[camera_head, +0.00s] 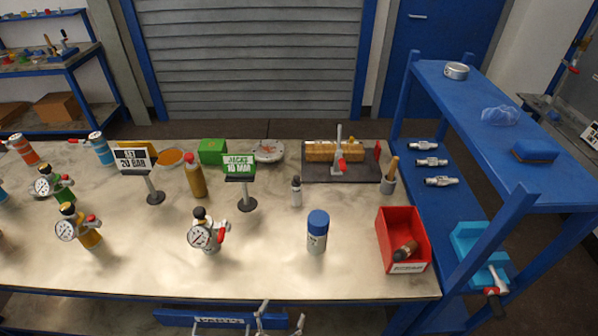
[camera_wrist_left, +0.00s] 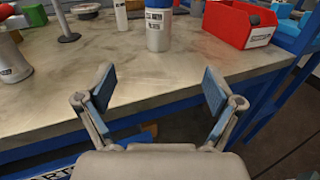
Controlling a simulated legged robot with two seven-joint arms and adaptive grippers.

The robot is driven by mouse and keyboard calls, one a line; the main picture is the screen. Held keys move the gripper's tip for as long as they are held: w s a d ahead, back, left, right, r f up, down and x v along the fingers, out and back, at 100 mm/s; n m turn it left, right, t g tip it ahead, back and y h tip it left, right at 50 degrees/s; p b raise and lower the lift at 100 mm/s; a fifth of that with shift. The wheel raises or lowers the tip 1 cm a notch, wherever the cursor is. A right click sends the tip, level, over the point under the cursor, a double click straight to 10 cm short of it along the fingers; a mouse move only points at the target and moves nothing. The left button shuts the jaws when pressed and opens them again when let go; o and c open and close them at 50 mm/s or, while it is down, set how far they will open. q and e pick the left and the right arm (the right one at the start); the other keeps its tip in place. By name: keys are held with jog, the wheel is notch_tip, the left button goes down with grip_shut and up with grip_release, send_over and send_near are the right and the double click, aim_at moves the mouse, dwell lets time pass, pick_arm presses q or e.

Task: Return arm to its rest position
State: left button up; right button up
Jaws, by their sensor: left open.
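My left gripper (camera_wrist_left: 158,90) is open and empty in the left wrist view, with its two blue-padded fingers spread wide. It is at the front edge of the workbench (camera_wrist_left: 60,100), with the floor and the bench's blue frame showing between and below the fingers. In the head view, part of my left gripper (camera_head: 262,318) shows at the bottom edge, below the bench's front edge. Nothing is between the fingers. My right gripper is in neither view.
A blue-capped canister (camera_head: 317,232) and a red bin (camera_head: 403,240) stand near the front edge. A gauge vessel (camera_head: 207,234) and two sign stands (camera_head: 243,185) stand further left. A blue shelf rack (camera_head: 470,170) is at the right. The bench's front strip is bare.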

pick_arm(q)
jog(key=s+a+f+m+g+p, duration=0.15)
jog(key=f+m+g, duration=0.25)
jog(key=f+m, duration=0.85)
jog(key=s+a+f+m+g+p, duration=0.1)
jog(key=s+f+m+g+p, duration=0.15)
jog(key=f+m, duration=1)
jog(key=s+a+f+m+g+y, duration=0.6)
jog(key=s+a+f+m+g, duration=0.2)
jog(key=s+a+f, duration=0.6)
notch_tip(320, 180, down, 3)
jog(key=s, duration=0.3)
jog(key=shift+a+y+p, duration=0.3)
jog(key=shift+a+p, duration=0.05)
jog(key=shift+p, duration=0.05)
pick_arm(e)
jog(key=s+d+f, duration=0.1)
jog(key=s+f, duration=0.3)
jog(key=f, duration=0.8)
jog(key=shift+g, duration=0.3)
pick_arm(q)
jog(key=shift+r, duration=0.15)
